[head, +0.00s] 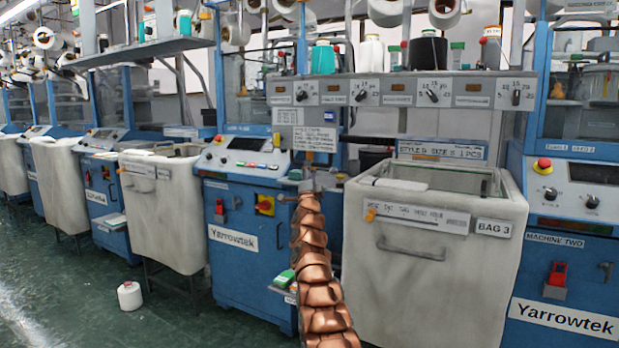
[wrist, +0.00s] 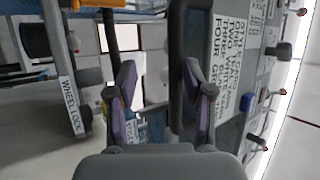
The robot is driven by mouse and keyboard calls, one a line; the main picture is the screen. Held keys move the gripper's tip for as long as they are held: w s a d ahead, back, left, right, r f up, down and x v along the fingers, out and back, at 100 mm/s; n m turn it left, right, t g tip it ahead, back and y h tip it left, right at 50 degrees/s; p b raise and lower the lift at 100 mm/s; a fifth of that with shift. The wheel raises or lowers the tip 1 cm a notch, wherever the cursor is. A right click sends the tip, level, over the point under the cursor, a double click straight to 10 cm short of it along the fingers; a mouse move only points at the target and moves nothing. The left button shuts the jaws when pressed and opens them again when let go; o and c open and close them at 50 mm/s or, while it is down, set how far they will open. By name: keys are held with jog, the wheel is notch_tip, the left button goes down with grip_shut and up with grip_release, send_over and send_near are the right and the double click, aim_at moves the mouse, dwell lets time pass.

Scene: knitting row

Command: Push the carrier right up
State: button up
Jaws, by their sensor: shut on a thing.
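In the wrist view my gripper (wrist: 160,80) has one finger on each side of a dark upright bar (wrist: 177,50), which runs close to the right finger. The gripper is shut on this bar. I cannot tell for sure whether the bar is part of the carrier; no carrier is clearly made out. In the head view my gripper (head: 308,184) is small, at the end of my copper arm, in front of the gap between the blue machine and the pale bin. The arm hides part of that gap.
The pale bin marked BAG 3 (head: 430,262) stands close on the right. A blue Yarrowtek machine (head: 244,244) stands on the left. A printed card (head: 316,138) hangs above the gripper, below a panel of dials (head: 399,91).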

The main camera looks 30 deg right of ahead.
jog(key=shift+s+f+b, duration=0.25)
jog(key=shift+f+b, duration=0.4)
jog(key=shift+b, duration=0.75)
jog(key=shift+s+a+f+b, duration=0.25)
jog(key=shift+s+a+b, duration=0.6)
jog(key=shift+b, duration=2.6)
jog(key=shift+s+f+b, duration=0.35)
jog(key=shift+f+b, duration=0.05)
jog(key=shift+b, duration=0.75)
jog(key=shift+s+a+f+b, duration=0.15)
jog(key=shift+s+a+b, duration=0.25)
jog(key=shift+b, duration=0.8)
jog(key=shift+s+a+f+b, duration=0.1)
jog(key=shift+s+f+b, duration=0.25)
jog(key=shift+b, duration=0.55)
jog(key=b+v, duration=0.1)
jog(key=b, duration=0.2)
jog(key=shift+s+a+f, duration=0.1)
jog(key=shift+s+a, duration=0.05)
jog(key=shift+s, duration=0.1)
